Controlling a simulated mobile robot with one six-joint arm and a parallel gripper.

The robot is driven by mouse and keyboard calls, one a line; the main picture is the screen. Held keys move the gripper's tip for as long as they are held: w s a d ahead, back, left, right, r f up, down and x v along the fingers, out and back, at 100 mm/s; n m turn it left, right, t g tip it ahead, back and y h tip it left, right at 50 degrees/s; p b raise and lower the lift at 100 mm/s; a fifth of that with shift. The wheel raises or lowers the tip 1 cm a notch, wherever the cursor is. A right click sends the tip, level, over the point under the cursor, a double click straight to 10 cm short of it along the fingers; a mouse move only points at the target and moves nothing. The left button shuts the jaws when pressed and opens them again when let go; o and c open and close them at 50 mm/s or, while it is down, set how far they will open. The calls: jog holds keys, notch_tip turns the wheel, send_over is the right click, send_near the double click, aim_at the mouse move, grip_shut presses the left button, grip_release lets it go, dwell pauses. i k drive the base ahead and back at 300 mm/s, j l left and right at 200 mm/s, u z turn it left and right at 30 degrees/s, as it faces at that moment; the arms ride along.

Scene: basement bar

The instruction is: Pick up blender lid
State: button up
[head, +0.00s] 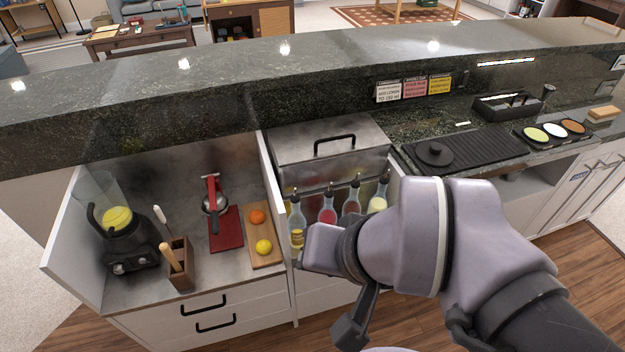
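A round black lid with a knob on top (434,154), which looks like the blender lid, lies on the black ribbed mat (490,148) on the counter, right of centre. The black blender (128,250) stands at the far left, its clear jug holding something yellow; no lid shows on the jug. My arm reaches in from the lower right. A dark finger-like part of my gripper (350,328) shows low in the picture, below and left of the lid and well apart from it. The rest of the gripper is hidden, so its opening cannot be seen.
A metal ice bin (330,150) with several bottles in front stands between blender and mat. A red juicer (212,195), a board with fruit (262,225) and a wooden holder (181,268) fill the left bay. A garnish tray (552,133) sits right of the mat. The raised bar ledge (300,75) runs behind.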

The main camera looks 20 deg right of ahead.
aim_at(432, 154)
jog(key=i+l, duration=0.2)
jog(key=l, duration=0.2)
jog(key=i+l, duration=0.2)
jog(key=l, duration=0.25)
jog(key=i+l, duration=0.25)
jog(key=l, duration=0.15)
jog(key=i+l, duration=0.2)
jog(key=l, duration=0.25)
jog(key=z, duration=0.05)
